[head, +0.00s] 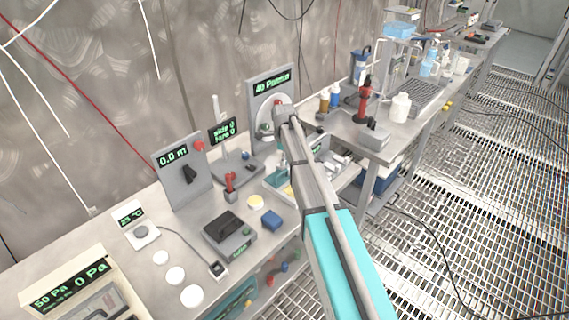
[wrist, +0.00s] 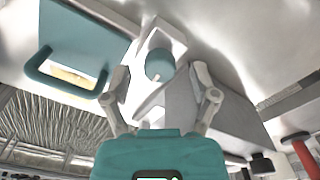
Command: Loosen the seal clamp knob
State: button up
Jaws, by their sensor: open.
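In the wrist view, a short round teal knob (wrist: 158,64) stands on a pale bracket, and I take it to be the seal clamp knob. My gripper (wrist: 160,88) is open, with one grey finger on each side of the picture below the knob. The knob lies ahead, between the finger lines, and no contact shows. In the head view my arm reaches over the bench and partly hides the small teal fixture (head: 275,179) beneath its end. The knob cannot be made out there.
A teal panel with a handle (wrist: 68,85) is left of the knob in the wrist view.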

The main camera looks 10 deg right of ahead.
jog(key=shift+f, duration=0.35)
grip_shut()
dwell(0.4)
